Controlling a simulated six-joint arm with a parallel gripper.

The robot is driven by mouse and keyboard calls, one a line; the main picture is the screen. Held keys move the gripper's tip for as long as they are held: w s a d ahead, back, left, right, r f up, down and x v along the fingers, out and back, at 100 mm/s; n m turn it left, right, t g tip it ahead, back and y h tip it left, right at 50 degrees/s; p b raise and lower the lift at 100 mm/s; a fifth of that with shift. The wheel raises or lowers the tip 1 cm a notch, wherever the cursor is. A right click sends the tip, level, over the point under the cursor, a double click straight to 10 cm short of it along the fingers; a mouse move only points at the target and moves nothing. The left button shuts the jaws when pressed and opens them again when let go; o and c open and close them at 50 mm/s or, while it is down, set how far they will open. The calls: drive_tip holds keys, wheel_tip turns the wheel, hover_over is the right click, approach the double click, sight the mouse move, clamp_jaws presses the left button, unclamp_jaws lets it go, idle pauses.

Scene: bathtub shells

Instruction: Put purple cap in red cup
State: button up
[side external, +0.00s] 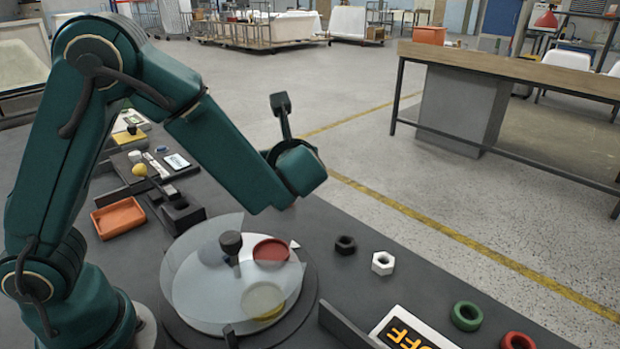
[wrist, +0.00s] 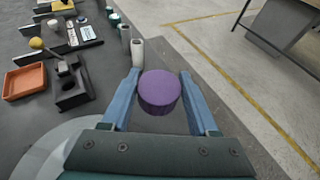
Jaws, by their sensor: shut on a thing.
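The purple cap (wrist: 160,95) is a short round cylinder, held between the two blue fingers of my gripper (wrist: 160,76) in the wrist view. My gripper is shut on it and holds it up over the dark table. In the side view the fingers and the cap are hidden behind my wrist. A round red thing, which looks like the red cup (side external: 270,251), sits on the round white turntable (side external: 205,318). A clear, part-open cover (side external: 195,262) stands over the left part of the turntable. The red cup is not visible in the wrist view.
A yellow-bottomed round cup (side external: 264,300) and a dark knob (side external: 231,243) are at the turntable. An orange tray (side external: 118,217) and a black block (side external: 183,215) stand left.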

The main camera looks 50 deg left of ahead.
drive_tip(key=shift+m+t+h, duration=0.6)
drive_tip(key=shift+m, duration=0.1)
drive_tip(key=v, duration=0.8)
drive_tip(key=shift+r, duration=0.3)
drive_tip(key=shift+n+g+y, duration=0.4)
drive_tip(key=shift+n+g, duration=0.1)
drive_tip(key=shift+g, duration=0.1)
drive_tip(key=x, duration=0.6)
drive_tip(key=shift+w+d+f, duration=0.2)
drive_tip(key=shift+w+f, duration=0.05)
drive_tip(key=shift+w, duration=0.1)
drive_tip(key=a+f+n+g, duration=0.1)
drive_tip(key=a, duration=0.2)
drive_tip(key=a+f+y, duration=0.1)
drive_tip(key=a+f, duration=0.1)
drive_tip(key=a, duration=0.2)
drive_tip(key=a+f+n+g, duration=0.1)
drive_tip(key=a+f, duration=0.1)
drive_tip(key=a, duration=0.1)
drive_tip(key=shift+w+a+f+n+g+y, duration=0.25)
drive_tip(key=shift+w+n+g+y, duration=0.05)
drive_tip(key=shift+s+a+f, duration=0.1)
drive_tip(key=shift+s+a, duration=0.15)
drive_tip(key=shift+a, duration=0.25)
